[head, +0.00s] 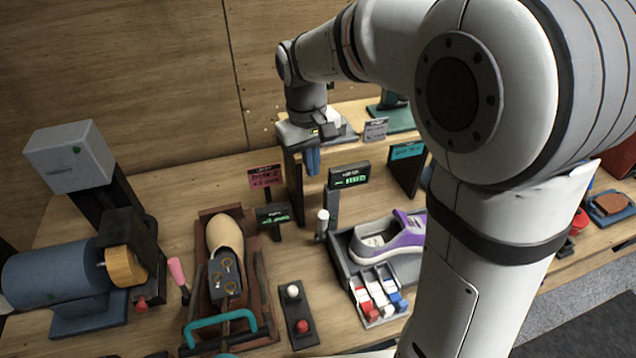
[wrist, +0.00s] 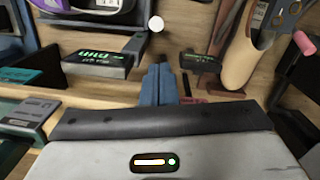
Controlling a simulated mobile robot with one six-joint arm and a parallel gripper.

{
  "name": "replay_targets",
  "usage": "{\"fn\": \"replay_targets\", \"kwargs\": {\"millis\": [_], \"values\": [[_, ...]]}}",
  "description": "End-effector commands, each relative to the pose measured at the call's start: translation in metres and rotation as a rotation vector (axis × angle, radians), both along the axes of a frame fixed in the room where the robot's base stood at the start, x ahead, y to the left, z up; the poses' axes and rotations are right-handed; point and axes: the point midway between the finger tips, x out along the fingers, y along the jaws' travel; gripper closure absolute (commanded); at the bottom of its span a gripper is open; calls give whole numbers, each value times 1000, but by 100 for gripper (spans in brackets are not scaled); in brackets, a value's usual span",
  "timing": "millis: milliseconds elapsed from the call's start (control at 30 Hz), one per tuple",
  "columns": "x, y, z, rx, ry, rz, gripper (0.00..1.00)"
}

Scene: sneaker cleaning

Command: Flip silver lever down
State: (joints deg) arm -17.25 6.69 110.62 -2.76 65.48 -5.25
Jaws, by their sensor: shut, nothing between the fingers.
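My gripper (head: 313,161) points down above the back of the workbench, its blue fingers together and empty. A short pale upright post with a white top (head: 322,224) stands on the bench left of the sneaker tray. It may be the silver lever, but I cannot tell for sure. A round white tip (wrist: 156,23) shows in the wrist view, apart from the fingers. No other clearly silver lever shows.
A purple and grey sneaker (head: 388,240) lies in a grey tray. Digital displays (head: 349,176) stand close to my gripper. A wooden shoe form (head: 224,234) lies in a brown frame at left. A button box (head: 299,317) and a blue motor (head: 55,280) sit nearer the front.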

Motion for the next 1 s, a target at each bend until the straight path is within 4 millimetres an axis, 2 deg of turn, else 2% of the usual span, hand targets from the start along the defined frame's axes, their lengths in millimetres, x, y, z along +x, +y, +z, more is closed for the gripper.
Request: {"fn": "replay_targets", "kwargs": {"millis": [200, 333, 700, 833, 1000], "values": [[1, -4, -1, 1, 0, -11, 100], [1, -6, -10, 0, 1, -14, 100], [-2, -11, -74, -1, 3, -17, 100], [-2, -12, -90, 0, 1, -17, 100], [-2, -13, -99, 0, -1, -17, 100]]}}
